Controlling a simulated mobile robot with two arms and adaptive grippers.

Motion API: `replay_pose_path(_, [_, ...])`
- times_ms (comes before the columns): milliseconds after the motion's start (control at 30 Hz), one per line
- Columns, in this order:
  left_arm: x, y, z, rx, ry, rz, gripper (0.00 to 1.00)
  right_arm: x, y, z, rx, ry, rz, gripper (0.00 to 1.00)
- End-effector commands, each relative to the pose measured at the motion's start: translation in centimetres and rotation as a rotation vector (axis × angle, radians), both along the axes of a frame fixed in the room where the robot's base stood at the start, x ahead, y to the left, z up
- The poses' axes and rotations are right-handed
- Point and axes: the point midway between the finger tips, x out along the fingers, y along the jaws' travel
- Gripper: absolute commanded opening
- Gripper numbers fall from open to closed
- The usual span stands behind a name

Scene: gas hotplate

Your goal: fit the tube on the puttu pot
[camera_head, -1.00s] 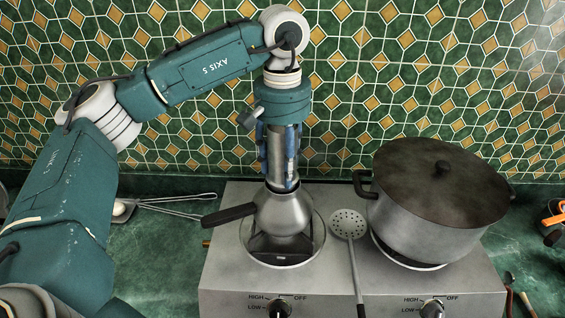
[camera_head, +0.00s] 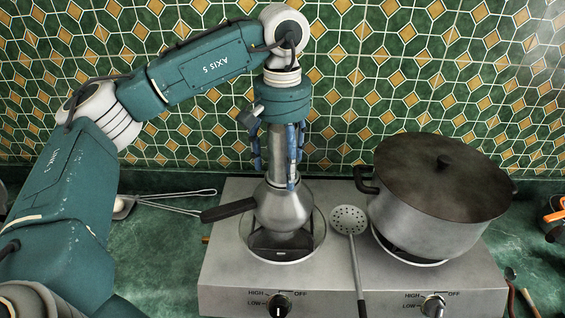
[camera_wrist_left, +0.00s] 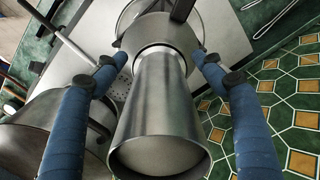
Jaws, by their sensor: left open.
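The metal tube (camera_head: 277,152) stands upright on the mouth of the puttu pot (camera_head: 283,208), a round steel pot with a black side handle, on the left burner. In the left wrist view the tube (camera_wrist_left: 160,105) runs down to the pot's rim (camera_wrist_left: 188,25); how deep it is seated is hidden. My left gripper (camera_head: 274,165) points straight down around the tube. Its blue fingers are spread open, one on each side, with gaps between them and the tube in the left wrist view (camera_wrist_left: 152,62). My right gripper is not in view.
A large lidded pot (camera_head: 432,205) stands on the right burner of the hotplate (camera_head: 225,262). A skimmer (camera_head: 350,222) lies between the burners. Tongs (camera_head: 170,202) lie on the green counter at the left. The tiled wall is close behind.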

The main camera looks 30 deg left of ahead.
Motion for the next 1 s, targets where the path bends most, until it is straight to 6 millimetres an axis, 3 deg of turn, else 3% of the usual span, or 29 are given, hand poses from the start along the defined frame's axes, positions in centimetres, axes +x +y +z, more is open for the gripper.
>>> replay_pose_path(533, [0.1, 0.0, 10.0, 0.000, -0.007, 0.002, 0.70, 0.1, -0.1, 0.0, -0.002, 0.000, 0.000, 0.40])
replay_pose_path(700, [0.0, -0.1, 11.5, 0.000, -0.003, 0.000, 0.70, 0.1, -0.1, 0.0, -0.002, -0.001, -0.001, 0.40])
replay_pose_path(1000, [0.0, 0.0, 11.8, -0.002, -0.002, 0.000, 0.70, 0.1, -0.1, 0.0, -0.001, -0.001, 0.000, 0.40])
